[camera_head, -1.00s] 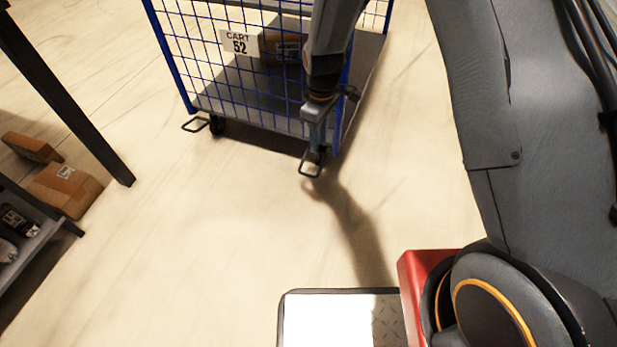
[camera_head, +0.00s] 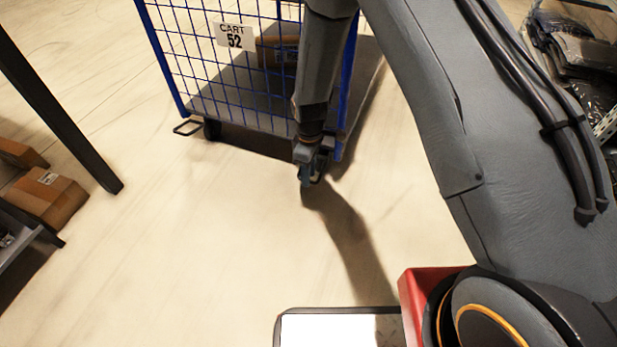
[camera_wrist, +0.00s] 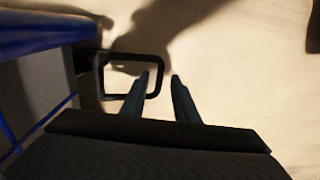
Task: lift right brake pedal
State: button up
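The right brake pedal (camera_wrist: 163,72) is a dark open loop jutting from the cart's lower edge in the wrist view. In the head view it is mostly hidden behind my gripper (camera_head: 306,178). In the wrist view my gripper (camera_wrist: 163,77) is open, with a gap between its two slim fingers. The left finger overlaps the inside of the loop, and the loop's outer bar shows between the fingertips. I cannot tell whether they touch it. The blue wire cart (camera_head: 250,122) bears a sign reading CART 52.
The left brake pedal (camera_head: 187,128) sticks out at the cart's other corner. A cardboard box (camera_head: 280,52) lies in the cart. Another box (camera_head: 46,197) is by a dark table leg (camera_head: 60,110) at left. The floor before the cart is clear.

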jog(key=shift+f, duration=0.4)
jog(key=shift+c, duration=0.3)
grip_shut()
